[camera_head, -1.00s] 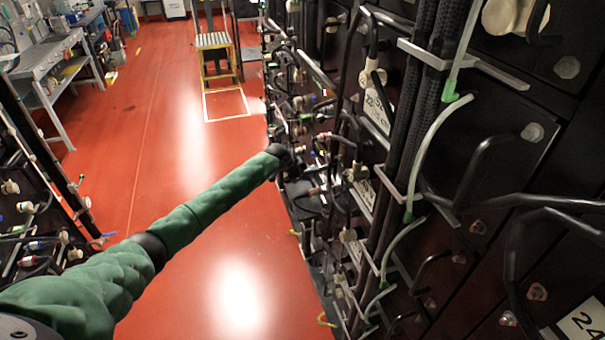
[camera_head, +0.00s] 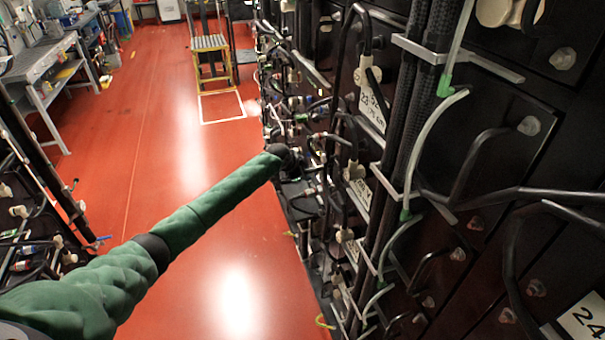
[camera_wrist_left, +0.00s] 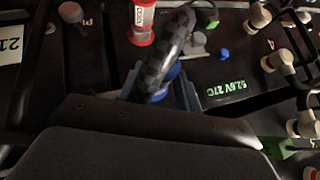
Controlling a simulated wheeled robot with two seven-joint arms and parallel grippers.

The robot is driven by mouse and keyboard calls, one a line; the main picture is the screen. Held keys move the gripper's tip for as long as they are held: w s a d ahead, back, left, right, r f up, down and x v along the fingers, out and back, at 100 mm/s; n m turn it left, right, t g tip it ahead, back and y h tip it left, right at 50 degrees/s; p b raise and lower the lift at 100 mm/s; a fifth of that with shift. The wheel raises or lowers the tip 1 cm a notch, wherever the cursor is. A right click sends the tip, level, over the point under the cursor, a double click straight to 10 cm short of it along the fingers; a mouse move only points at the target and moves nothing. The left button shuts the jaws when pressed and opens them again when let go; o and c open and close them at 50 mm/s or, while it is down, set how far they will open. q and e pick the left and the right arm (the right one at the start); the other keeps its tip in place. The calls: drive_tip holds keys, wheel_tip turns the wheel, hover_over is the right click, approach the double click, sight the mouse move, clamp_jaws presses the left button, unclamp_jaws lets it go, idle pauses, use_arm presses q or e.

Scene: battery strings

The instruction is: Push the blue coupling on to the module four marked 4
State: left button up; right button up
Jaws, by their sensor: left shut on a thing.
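The blue coupling (camera_wrist_left: 173,71) shows in the left wrist view as blue parts on both sides of a thick black checkered hose. My left gripper (camera_wrist_left: 160,86) is shut on it, with one finger on each side; the hose covers most of the coupling. In the head view my left gripper (camera_head: 290,160) is at the rack's lower front, small and dark, and its jaws cannot be made out. My right gripper is not in view.
A red and white connector (camera_wrist_left: 141,24) is close to the hose, and a small blue plug (camera_wrist_left: 224,54) sits to its right. Hoses and cables crowd the rack (camera_head: 480,150). The red floor (camera_head: 190,130) is clear; a yellow step stand (camera_head: 210,60) stands at the back.

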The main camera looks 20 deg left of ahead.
use_arm(q)
drive_tip(key=shift+w+d, duration=0.1)
drive_tip(key=shift+d, duration=0.1)
clamp_jaws()
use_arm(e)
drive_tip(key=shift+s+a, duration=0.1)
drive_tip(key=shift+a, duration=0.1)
use_arm(q)
drive_tip(key=shift+w+d+r, duration=0.15)
drive_tip(key=shift+d+r, duration=0.05)
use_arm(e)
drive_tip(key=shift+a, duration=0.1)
use_arm(q)
drive_tip(key=o, duration=1.2)
unclamp_jaws()
drive_tip(key=shift+d, duration=0.1)
